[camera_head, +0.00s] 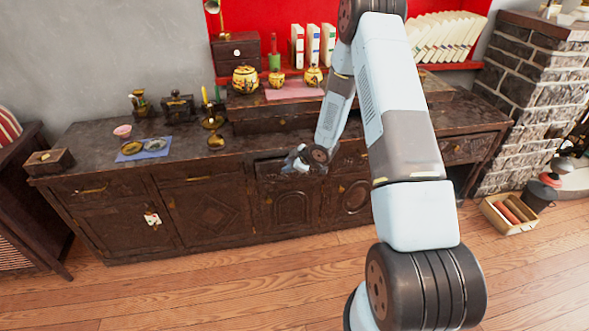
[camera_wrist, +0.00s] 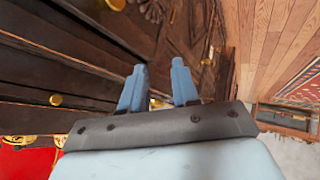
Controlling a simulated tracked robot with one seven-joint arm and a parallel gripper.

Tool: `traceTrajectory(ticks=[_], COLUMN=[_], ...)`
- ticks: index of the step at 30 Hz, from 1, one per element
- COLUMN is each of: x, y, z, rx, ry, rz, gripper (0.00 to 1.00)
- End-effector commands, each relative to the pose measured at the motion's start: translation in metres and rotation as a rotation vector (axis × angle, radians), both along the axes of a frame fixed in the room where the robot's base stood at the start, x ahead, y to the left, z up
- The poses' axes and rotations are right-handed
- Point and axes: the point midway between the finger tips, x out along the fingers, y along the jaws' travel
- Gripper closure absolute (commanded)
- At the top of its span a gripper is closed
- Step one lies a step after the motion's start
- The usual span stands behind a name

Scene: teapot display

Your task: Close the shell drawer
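The dark wooden sideboard (camera_head: 230,205) has a row of drawers along its top. My gripper (camera_head: 296,163) is at the front of a middle drawer (camera_head: 268,165), which looks slightly pulled out, partly hidden by my gripper. In the wrist view my gripper (camera_wrist: 158,68) has its two blue fingers apart with nothing between them, close to the dark wood front. Small pale and gold pieces (camera_wrist: 152,11), possibly shells, show past the fingertips near the top edge. A brass knob (camera_wrist: 157,103) is seen behind the fingers. Whether the fingers touch the drawer I cannot tell.
Yellow jars (camera_head: 245,79), a blue mat (camera_head: 144,149) and small brass items stand on the sideboard. A crate with orange rolls (camera_head: 508,213) and a brick fireplace (camera_head: 530,95) are at the right. The wood floor (camera_head: 200,280) in front is clear.

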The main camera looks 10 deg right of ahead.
Motion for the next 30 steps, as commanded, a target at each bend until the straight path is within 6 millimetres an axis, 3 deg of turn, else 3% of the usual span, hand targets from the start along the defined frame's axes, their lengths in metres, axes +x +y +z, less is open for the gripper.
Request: traceTrajectory(ticks=[4,8,10,14,21,30], x=[-0.003,-0.004,-0.006,-0.013,-0.045,-0.073], y=[0.026,0.034,0.033,0.023,-0.010,-0.033], z=[-0.025,-0.041,-0.050,-0.064,-0.086,-0.092], rx=[0.231,0.402,0.482,0.604,0.737,0.770], ry=[-0.022,-0.068,-0.102,-0.181,-0.378,-0.529], rz=[-0.156,-0.307,-0.390,-0.545,-0.787,-0.897], gripper=[0.55,0.43,0.43,0.43,0.43,0.43])
